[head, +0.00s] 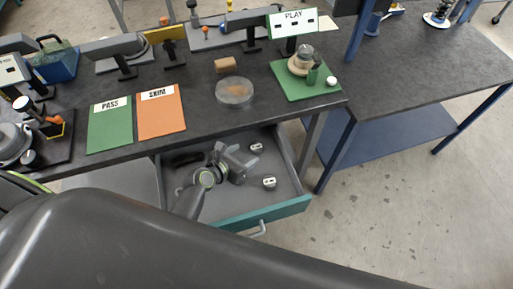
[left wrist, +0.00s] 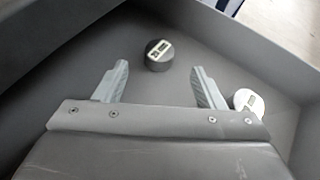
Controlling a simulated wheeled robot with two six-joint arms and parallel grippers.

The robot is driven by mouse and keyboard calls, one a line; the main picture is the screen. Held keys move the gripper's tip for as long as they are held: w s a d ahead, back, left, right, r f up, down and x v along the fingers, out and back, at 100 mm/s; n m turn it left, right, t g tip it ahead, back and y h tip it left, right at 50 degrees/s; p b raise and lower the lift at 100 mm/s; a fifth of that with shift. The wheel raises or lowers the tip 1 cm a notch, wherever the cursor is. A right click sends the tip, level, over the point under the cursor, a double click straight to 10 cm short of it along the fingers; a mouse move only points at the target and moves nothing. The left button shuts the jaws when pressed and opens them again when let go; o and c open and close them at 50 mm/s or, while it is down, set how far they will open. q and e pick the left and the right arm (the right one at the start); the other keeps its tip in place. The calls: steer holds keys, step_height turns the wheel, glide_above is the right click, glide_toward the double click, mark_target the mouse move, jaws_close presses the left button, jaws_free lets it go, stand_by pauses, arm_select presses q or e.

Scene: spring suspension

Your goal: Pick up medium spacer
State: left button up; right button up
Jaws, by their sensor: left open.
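Two small round spacers lie in the open drawer: one farther back (head: 256,148) and one nearer the front (head: 269,182). In the left wrist view there is a dark grey spacer (left wrist: 159,55) with a pale label and a lighter, whitish spacer (left wrist: 248,103) with a label. The labels are too small to read, so I cannot tell which is medium. My left gripper (head: 248,164) is low in the drawer, open and empty. In the left wrist view, the dark spacer is just beyond the gap between the fingertips (left wrist: 157,76); the lighter one is beside the right finger, partly hidden.
The drawer (head: 290,207) has a teal front and walls close around my left gripper. Above it, the dark bench (head: 205,98) holds a green PASS mat (head: 110,130), an orange SHIM mat (head: 161,118), a clear round dish (head: 234,92) and a green PLAY board (head: 291,88).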

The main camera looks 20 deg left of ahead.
mark_target(256, 146)
arm_select(q)
steer(key=shift+x, duration=3.15)
steer(key=shift+w+r, duration=0.1)
steer(key=c, duration=1.1)
